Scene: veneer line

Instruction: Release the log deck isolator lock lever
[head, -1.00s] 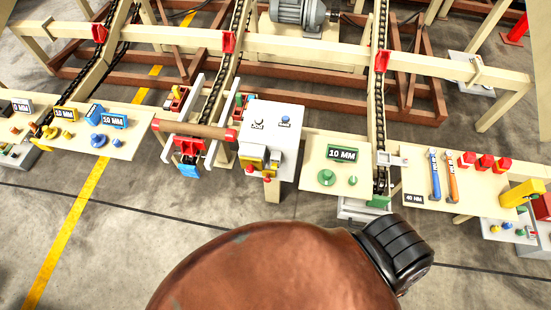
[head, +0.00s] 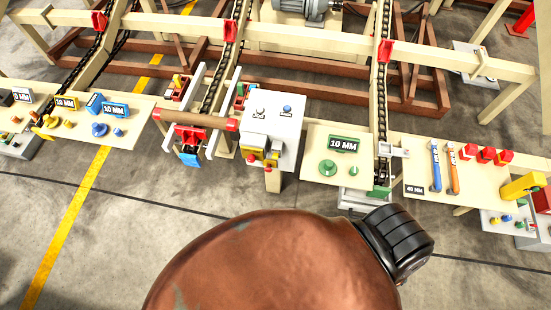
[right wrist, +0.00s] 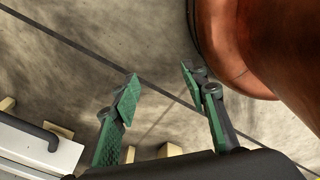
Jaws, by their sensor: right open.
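My right gripper (right wrist: 162,90) shows in the right wrist view with its green-padded fingers spread apart and nothing between them. Bare grey floor lies behind the fingers. A white panel with a black bar handle (right wrist: 35,132) is at the lower left of that view, apart from the fingers; I cannot tell if it is the lock lever's unit. In the head view, a white control box (head: 273,112) with yellow parts and red knobs on its front stands mid-line. I cannot pick out the isolator lock lever for certain. My left gripper is in neither current view.
A brown log (head: 197,119) lies across red holders left of the box. A panel with a green 10 MM sign (head: 343,144) stands right of it. Farther right are blue and orange tools (head: 436,168) and red blocks. Floor in front is clear.

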